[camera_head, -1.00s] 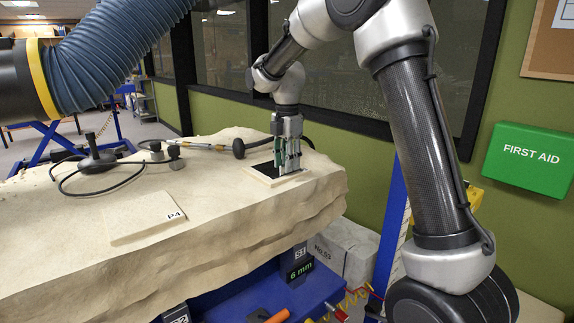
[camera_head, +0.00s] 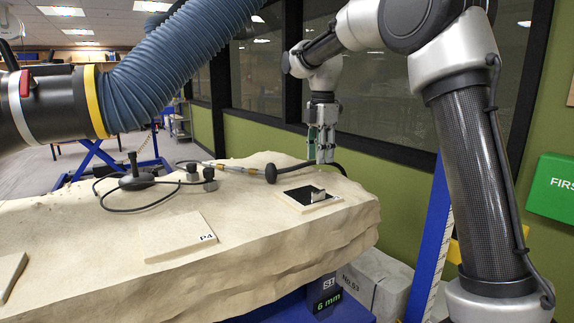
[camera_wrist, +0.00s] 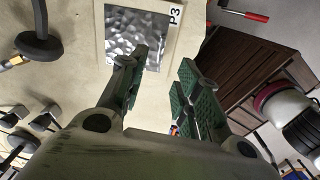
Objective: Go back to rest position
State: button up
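My gripper (camera_head: 321,150) hangs fingers-down above the back right part of the pale stone slab (camera_head: 270,240) in the head view. In the wrist view, its green-padded fingers (camera_wrist: 160,88) stand apart with nothing between them. In the wrist view, the P3 pad (camera_wrist: 101,40) shows a shiny, bumpy metallic surface, partly covered by one finger.
A blue ribbed hose (camera_head: 170,65) crosses the upper left. Tools with black cables (camera_head: 138,180) lie on the slab beside the P4 plate (camera_head: 180,238). A dark window wall stands close behind my arm. A first aid box (camera_head: 550,188) hangs at right.

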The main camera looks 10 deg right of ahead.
jog(key=s+d+f+m+t, duration=0.1)
jog(key=s+d+m, duration=0.3)
jog(key=s+m, duration=0.3)
jog(key=s+d+f+m+t, duration=0.1)
jog(key=s+d+m, duration=0.3)
jog(key=s, duration=1.2)
jog(key=s+d+f+m+t, duration=0.2)
jog(key=s+d+m, duration=0.2)
jog(key=s+m, duration=0.6)
jog(key=shift+s+d+f, duration=0.15)
jog(key=shift+s+d, duration=0.2)
jog(key=shift+s, duration=0.3)
jog(key=shift+a, duration=0.15)
